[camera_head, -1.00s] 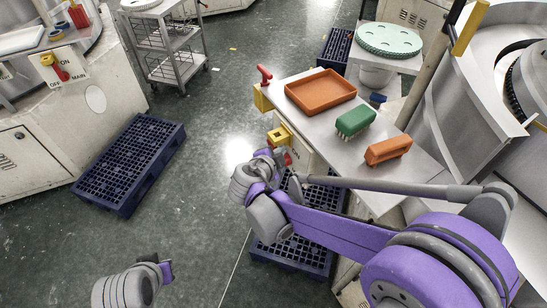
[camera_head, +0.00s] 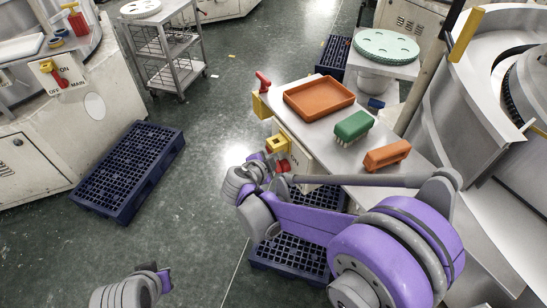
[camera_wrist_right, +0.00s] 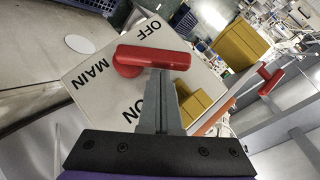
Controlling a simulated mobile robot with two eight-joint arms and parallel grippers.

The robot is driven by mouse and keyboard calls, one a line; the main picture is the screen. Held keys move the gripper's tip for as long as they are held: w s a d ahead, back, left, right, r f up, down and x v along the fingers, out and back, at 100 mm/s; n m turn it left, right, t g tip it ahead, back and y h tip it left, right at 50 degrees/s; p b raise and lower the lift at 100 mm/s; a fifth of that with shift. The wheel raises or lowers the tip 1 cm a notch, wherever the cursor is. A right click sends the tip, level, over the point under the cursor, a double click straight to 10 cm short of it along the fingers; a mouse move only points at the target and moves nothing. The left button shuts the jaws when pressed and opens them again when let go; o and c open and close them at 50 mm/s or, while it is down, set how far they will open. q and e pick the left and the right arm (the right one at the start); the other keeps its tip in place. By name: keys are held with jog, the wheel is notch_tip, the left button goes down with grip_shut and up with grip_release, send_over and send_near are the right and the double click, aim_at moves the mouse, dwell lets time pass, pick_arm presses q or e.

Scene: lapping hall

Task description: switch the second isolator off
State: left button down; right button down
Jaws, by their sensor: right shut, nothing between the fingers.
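An isolator's red handle (camera_wrist_right: 155,59) lies across its white plate (camera_wrist_right: 100,80), marked OFF, MAIN and ON, in the right wrist view. The handle's free end points right, between OFF and ON. My right gripper (camera_wrist_right: 160,75) is shut and empty, its fingertips at the underside of the handle; I cannot tell if they touch. In the head view my right gripper (camera_head: 279,178) is beside the red handle (camera_head: 283,165) at the bench's end, partly covering the plate. My left gripper (camera_head: 160,278) is at the lower left, away from everything; its jaws are unclear.
Another red handle (camera_head: 263,81) stands at the bench's far corner. A third isolator (camera_head: 60,76) is on the left machine. The bench holds an orange tray (camera_head: 320,98), a green brush (camera_head: 352,127) and an orange brush (camera_head: 387,155). Blue pallets (camera_head: 128,170) lie on the floor.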

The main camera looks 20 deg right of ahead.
jog(key=shift+w+g, duration=0.2)
jog(key=shift+g, duration=0.1)
jog(key=w+n+g, duration=0.1)
jog(key=w+f+n+g, duration=0.1)
jog(key=g, duration=0.1)
jog(key=w+a+f+n+g+h, duration=0.1)
jog(key=g, duration=0.1)
jog(key=shift+w+f+n, duration=0.1)
jog(key=shift+w+n, duration=0.2)
dwell(0.4)
jog(key=shift+w+a, duration=0.1)
dwell(0.3)
dwell(0.3)
jog(key=v, duration=1)
jog(key=shift+a+r, duration=0.25)
jog(key=shift+r, duration=0.05)
